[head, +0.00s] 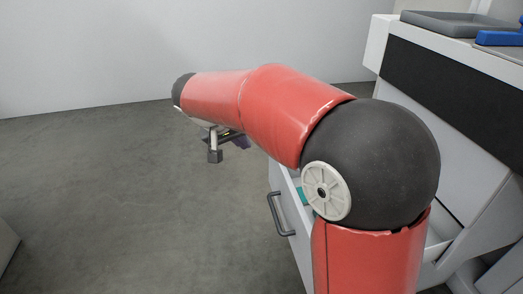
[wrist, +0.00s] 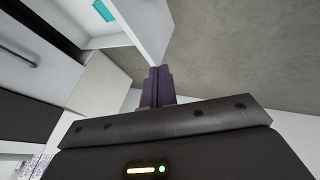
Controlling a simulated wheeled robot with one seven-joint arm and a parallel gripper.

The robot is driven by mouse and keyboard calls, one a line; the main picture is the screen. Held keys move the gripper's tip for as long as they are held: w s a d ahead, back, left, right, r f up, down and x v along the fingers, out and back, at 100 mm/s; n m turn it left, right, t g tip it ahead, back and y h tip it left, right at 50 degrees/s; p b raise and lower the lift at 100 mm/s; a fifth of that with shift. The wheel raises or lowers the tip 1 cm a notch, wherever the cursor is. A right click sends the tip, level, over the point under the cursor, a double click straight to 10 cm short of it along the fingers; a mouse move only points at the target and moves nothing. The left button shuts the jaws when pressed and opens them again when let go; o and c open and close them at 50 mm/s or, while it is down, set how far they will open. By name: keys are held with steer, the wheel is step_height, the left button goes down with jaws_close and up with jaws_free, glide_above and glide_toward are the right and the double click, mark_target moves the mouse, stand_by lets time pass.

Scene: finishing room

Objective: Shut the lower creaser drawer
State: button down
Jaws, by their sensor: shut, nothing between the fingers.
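An open white creaser drawer (head: 290,188) juts out from the machine on the right in the head view, with a dark bar handle (head: 281,216) on its front. My arm hides much of it. In the wrist view the drawer's white front panel (wrist: 143,22) is at the top, with a teal item (wrist: 103,10) inside. My gripper (wrist: 157,72) is shut and empty, its dark purple fingertips close to the panel's edge in the picture. I cannot tell whether they touch. In the head view my gripper (head: 237,140) is partly hidden below the arm's end.
The white creaser body (head: 480,120) with a dark band stands at right, a grey tray (head: 445,22) and a blue item (head: 498,38) on top. Another bar handle (wrist: 18,56) shows at left in the wrist view.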

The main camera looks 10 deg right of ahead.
steer(key=w+d+r+b+x, duration=0.1)
steer(key=d+x, duration=0.1)
steer(key=x, duration=1)
steer(key=shift+w, duration=0.35)
steer(key=shift+d, duration=0.15)
steer(key=d+p, duration=0.3)
steer(key=d, duration=2.8)
steer(key=shift+d, duration=0.25)
